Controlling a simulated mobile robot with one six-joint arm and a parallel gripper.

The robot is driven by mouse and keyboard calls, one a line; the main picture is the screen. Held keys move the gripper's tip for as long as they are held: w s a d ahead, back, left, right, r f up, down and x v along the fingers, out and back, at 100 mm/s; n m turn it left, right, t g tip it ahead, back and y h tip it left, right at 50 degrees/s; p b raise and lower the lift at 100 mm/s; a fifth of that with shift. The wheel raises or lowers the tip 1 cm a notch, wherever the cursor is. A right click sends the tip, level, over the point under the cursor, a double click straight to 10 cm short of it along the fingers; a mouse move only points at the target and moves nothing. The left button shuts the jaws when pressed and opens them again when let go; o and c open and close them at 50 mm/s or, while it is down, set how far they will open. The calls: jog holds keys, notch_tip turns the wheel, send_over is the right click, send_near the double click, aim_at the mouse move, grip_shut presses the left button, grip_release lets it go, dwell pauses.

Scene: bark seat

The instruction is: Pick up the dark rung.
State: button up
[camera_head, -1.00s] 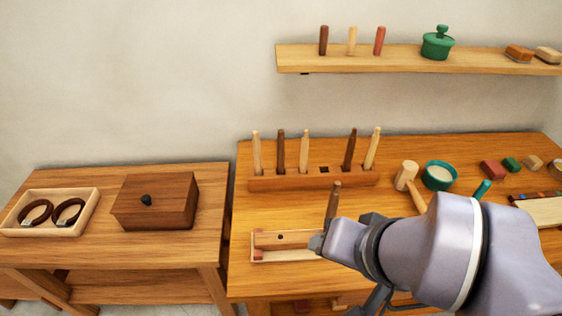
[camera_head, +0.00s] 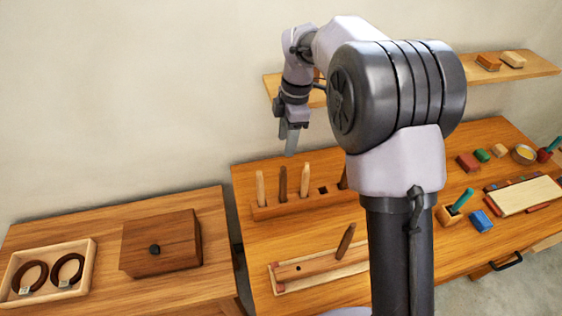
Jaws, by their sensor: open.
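A dark rung (camera_head: 346,240) stands leaning to the right in a wooden bar (camera_head: 313,268) in a shallow pale tray on the workbench. Another dark rung (camera_head: 283,184) stands upright in the wooden rack (camera_head: 288,208), between two light rungs (camera_head: 260,187) (camera_head: 305,180). A further dark rung (camera_head: 343,178) at the rack's right is partly hidden by my arm. An empty hole shows in the rack. My gripper (camera_head: 290,151) is open, points down and appears above the rack in the picture, apart from the rungs. Nothing shows between its fingers.
My arm hides the rack's right end and much of the shelf (camera_head: 540,66). A brown lidded box (camera_head: 162,245) and a tray with dark rings (camera_head: 91,268) sit on the left table. Blocks (camera_head: 467,161) and a pale board (camera_head: 525,194) lie on the right of the workbench (camera_head: 245,240).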

aim_at(283, 168)
jog(key=f+b, duration=0.1)
jog(key=f, duration=0.2)
jog(key=f+b, duration=0.1)
jog(key=f, duration=0.3)
jog(key=a+f+b, duration=0.1)
jog(key=f, duration=0.3)
jog(key=shift+s+f, duration=0.25)
jog(key=shift+s, duration=0.15)
notch_tip(283, 168, down, 5)
jog(key=shift+w+a+f+b, duration=0.1)
jog(key=shift+a+b, duration=0.05)
jog(key=shift+b, duration=0.75)
jog(key=shift+r, duration=0.2)
jog(key=shift+c, duration=0.5)
grip_shut()
